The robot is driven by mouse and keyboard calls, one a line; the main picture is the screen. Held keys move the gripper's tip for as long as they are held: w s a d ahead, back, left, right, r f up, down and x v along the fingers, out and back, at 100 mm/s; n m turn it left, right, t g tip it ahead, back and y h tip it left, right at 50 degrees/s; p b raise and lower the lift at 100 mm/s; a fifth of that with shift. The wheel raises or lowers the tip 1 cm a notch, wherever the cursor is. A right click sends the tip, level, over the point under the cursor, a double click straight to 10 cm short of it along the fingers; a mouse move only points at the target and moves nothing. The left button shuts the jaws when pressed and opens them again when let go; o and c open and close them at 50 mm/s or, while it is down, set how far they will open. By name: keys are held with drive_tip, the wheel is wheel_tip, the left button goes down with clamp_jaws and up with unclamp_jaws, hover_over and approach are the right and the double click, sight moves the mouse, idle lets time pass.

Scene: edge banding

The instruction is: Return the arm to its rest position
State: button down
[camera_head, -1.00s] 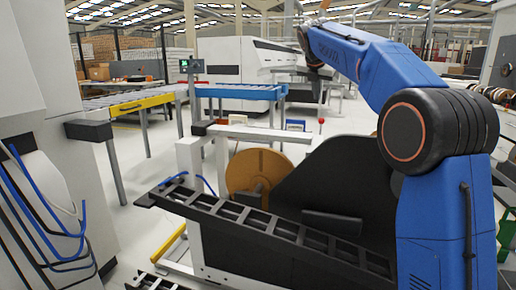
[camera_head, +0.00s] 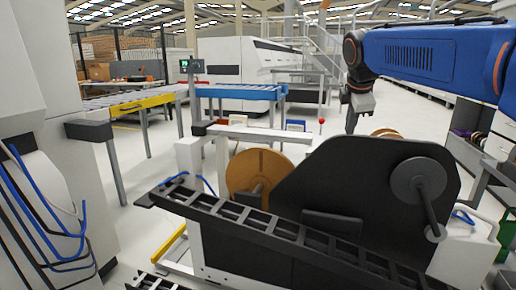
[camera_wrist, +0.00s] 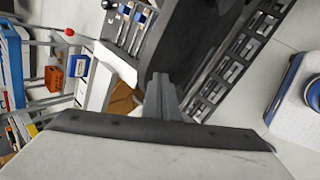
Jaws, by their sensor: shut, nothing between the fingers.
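My blue arm (camera_head: 430,52) reaches in from the right edge at the top of the head view. My gripper (camera_head: 352,128) hangs from its dark wrist, pointing down, above and behind the black plate of the banding machine. In the wrist view my gripper (camera_wrist: 162,92) shows as grey fingers close together, with nothing between them. A pale grey surface fills the bottom of that view; I cannot tell what it is.
The black machine plate (camera_head: 345,195) stands below my arm, with an orange-brown reel (camera_head: 258,172) at its left and a slotted black rail (camera_head: 270,232) in front. Roller conveyors (camera_head: 240,91) stand further back. Open floor lies behind the machine.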

drive_tip(key=s+f+m, duration=0.9)
drive_tip(key=s+f, duration=0.5)
drive_tip(key=s, duration=0.3)
drive_tip(key=s+d+f+m+g+y, duration=0.1)
drive_tip(key=s+f+m, duration=0.8)
drive_tip(key=s+f, duration=0.5)
drive_tip(key=s, duration=0.4)
drive_tip(key=shift+s+d+y, duration=0.2)
drive_tip(key=shift+s+y, duration=0.1)
drive_tip(key=shift+s, duration=0.05)
drive_tip(key=shift+r, duration=0.1)
